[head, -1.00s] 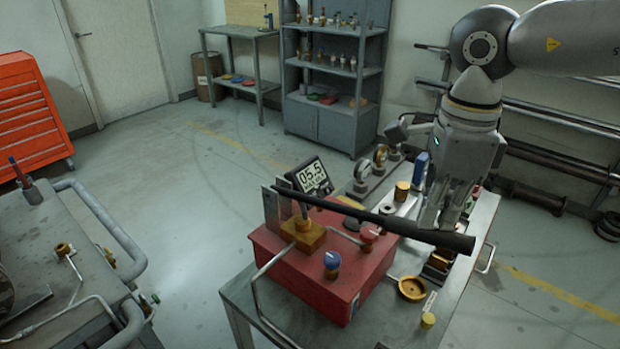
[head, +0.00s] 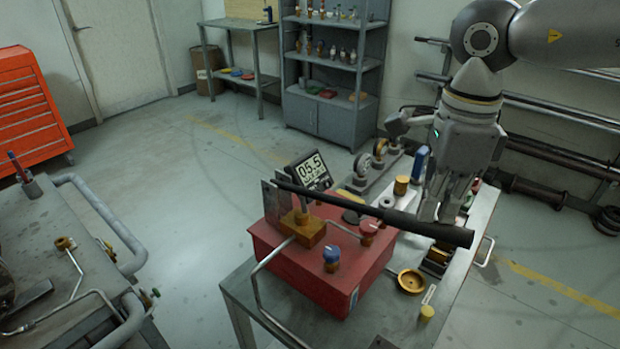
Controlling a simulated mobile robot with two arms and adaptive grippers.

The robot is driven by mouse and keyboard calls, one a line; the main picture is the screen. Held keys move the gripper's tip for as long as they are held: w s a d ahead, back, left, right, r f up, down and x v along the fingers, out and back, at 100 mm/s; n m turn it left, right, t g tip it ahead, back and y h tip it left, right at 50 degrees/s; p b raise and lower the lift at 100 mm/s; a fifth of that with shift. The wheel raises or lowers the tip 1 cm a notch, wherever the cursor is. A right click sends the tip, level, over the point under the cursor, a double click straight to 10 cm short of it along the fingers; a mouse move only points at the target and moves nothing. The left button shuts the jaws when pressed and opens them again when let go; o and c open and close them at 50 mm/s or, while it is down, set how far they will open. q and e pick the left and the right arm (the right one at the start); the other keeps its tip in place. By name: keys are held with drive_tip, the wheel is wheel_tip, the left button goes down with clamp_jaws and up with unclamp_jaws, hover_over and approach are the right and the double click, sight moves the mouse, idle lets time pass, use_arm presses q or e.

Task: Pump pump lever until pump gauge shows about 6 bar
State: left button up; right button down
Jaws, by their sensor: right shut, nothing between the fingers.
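The pump is a red box (head: 295,278) on a metal cart. Its dark pump lever (head: 370,212) slopes slightly down from the pump head at the left to its free end at the right. The digital pump gauge (head: 312,171) stands behind the lever and reads 05.5. My right gripper (head: 437,218) points down at the lever's outer part, its fingertips at or just behind the bar. The fingers are shut with nothing between them; whether they touch the lever is unclear. My left gripper is out of view.
A blue knob (head: 331,254) and a red knob (head: 368,229) sit on the pump. A brass cup (head: 411,281) stands on the cart (head: 385,318) beside it. Dial gauges (head: 362,165) stand behind. Another bench with pipes (head: 112,227) is at the left; open floor lies between.

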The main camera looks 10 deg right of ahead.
idle(0.7)
drive_tip(key=shift+f, duration=0.2)
drive_tip(key=shift+f+b, duration=0.6)
drive_tip(key=shift+b, duration=0.15)
drive_tip(key=shift+r, duration=0.15)
drive_tip(key=shift+r+p, duration=0.1)
drive_tip(key=shift+p, duration=0.2)
drive_tip(key=shift+r+p, duration=0.4)
drive_tip(key=shift+r, duration=0.25)
drive_tip(key=shift+f, duration=0.1)
